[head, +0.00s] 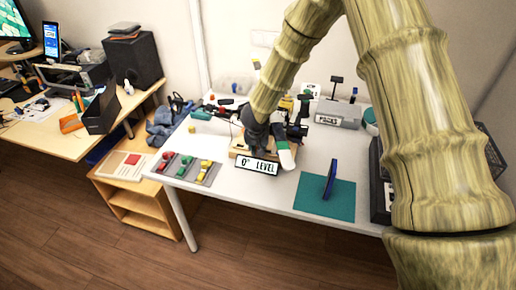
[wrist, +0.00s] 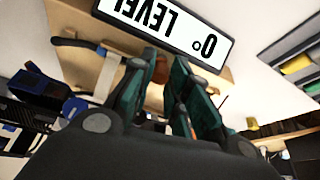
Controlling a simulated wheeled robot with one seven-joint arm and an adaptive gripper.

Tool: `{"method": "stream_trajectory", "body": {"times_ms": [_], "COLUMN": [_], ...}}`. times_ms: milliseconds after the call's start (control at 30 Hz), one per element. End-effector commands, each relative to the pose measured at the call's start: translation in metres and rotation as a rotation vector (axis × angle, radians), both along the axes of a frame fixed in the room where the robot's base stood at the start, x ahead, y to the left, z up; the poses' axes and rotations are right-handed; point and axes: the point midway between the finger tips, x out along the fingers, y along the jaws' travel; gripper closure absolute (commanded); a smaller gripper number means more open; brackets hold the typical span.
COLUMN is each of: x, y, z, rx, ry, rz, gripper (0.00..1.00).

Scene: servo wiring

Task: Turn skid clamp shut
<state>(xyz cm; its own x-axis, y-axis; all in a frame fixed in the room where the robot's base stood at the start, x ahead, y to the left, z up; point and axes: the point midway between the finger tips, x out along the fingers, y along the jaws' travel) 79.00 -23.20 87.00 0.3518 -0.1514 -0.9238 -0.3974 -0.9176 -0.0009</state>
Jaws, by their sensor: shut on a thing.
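A pale wooden skid (head: 235,147) stands on the white table behind the "0° LEVEL" sign (head: 257,166); the sign shows upside down in the wrist view (wrist: 170,28). My gripper (head: 258,151) is low over the skid in the head view. In the wrist view, my gripper's dark green fingers (wrist: 166,82) reach down to the skid's wood (wrist: 85,68), closed around a small part between them. A reddish-brown bit (wrist: 160,68) shows between the fingers. I take the held part as the skid clamp; my fingers hide most of it, so its turn angle cannot be told.
A teal mat (head: 312,197) with an upright blue panel (head: 331,178) lies to the right. A grey tray (head: 184,168) with red, green and yellow parts lies to the left. The table's front edge is clear.

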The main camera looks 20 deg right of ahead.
Motion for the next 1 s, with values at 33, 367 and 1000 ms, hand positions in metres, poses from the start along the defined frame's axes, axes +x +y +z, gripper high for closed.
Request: {"method": "stream_trajectory", "body": {"times_ms": [33,367,1000], "x": [-0.0001,0.0003,0.002], "y": [-0.0001,0.0008,0.0031], "z": [0.0007,0.0048,0.0006], "rx": [-0.001,-0.001,-0.001], "ry": [0.0,0.003,0.001], "rz": [-0.004,-0.123,-0.394], "gripper": [1.0,1.0,1.0]}}
